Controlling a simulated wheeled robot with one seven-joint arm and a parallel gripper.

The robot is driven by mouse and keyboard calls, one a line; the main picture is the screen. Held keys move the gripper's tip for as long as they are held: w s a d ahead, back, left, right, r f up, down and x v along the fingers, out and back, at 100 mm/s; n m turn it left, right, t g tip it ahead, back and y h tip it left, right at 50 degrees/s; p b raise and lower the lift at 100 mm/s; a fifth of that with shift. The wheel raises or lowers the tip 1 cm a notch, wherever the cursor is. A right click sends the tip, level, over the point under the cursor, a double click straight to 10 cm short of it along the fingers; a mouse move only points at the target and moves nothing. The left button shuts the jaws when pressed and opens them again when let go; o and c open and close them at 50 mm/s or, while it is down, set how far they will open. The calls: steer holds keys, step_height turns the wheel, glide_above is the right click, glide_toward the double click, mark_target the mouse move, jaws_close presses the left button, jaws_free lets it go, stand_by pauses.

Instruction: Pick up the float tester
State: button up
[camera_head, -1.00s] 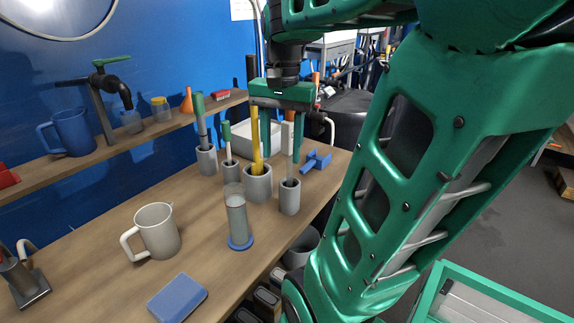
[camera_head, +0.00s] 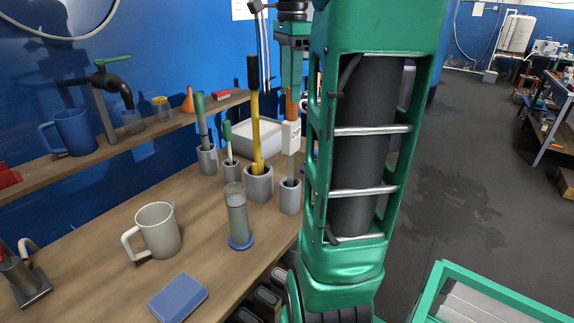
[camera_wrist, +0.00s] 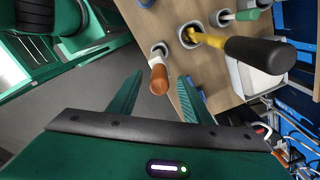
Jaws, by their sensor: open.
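A slim tool with an orange bulb top and a white labelled collar (camera_head: 291,136), which I take to be the float tester, stands upright in a grey cup (camera_head: 289,197) near the bench's right edge. In the wrist view its orange end (camera_wrist: 159,80) points up towards me, between the line of my two fingers. My gripper (camera_head: 291,88) is open and empty. It points down just above the orange top, with one finger on each side in the wrist view (camera_wrist: 160,76). My arm hides part of the bench to the right of the tool.
Close left stands a yellow tool with a black handle (camera_head: 254,110), then two green-handled tools (camera_head: 229,140) (camera_head: 200,115) in cups. In front are a clear cylinder on a blue base (camera_head: 237,215), a grey jug (camera_head: 157,231) and a blue block (camera_head: 178,298). A white tray (camera_head: 257,137) is behind.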

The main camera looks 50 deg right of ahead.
mark_target(291, 107)
steer(key=shift+s+d+f, duration=0.1)
steer(key=shift+f, duration=1.4)
steer(key=shift+d+f, duration=0.1)
steer(key=shift+f, duration=1.35)
jaws_close()
